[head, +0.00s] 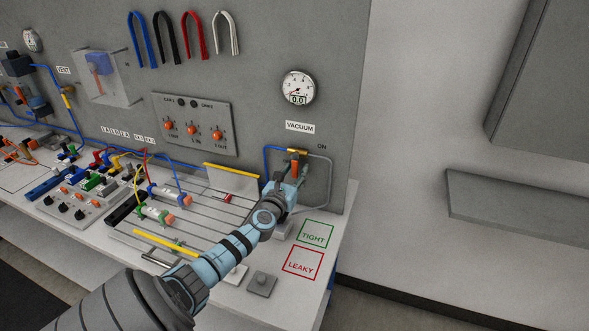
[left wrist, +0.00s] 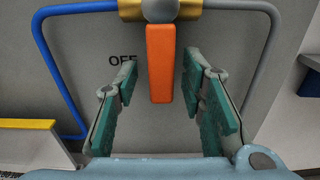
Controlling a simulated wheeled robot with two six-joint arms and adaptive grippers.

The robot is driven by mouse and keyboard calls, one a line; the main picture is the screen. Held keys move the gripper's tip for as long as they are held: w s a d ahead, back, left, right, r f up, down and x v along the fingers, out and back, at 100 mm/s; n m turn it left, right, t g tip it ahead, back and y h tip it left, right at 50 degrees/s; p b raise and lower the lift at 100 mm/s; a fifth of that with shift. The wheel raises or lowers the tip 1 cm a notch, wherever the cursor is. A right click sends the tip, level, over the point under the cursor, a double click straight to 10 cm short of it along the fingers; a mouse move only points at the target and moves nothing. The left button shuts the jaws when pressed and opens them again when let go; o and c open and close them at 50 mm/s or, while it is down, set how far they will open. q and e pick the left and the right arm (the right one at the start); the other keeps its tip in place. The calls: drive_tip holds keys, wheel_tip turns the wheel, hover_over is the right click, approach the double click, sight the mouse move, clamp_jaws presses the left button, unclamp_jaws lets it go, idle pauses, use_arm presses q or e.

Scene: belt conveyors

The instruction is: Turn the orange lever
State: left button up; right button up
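In the head view the lever (head: 295,168) shows just under the valve, below the VACUUM label (head: 300,126). My left gripper (left wrist: 161,80) is open, with one green-padded finger on each side of the lever. Gaps show between the lever and both fingers. In the head view my left gripper (head: 288,185) is at the panel and partly covers the lever's lower end. My right gripper is in no view.
A blue pipe (left wrist: 45,70) and a grey pipe (left wrist: 268,70) run down on either side of the valve. A gauge (head: 297,88) sits above. The bench has a green TIGHT square (head: 314,234) and a red LEAKY square (head: 302,263).

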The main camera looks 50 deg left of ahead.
use_arm(q)
drive_tip(key=v, duration=1.2)
drive_tip(key=shift+r, duration=0.1)
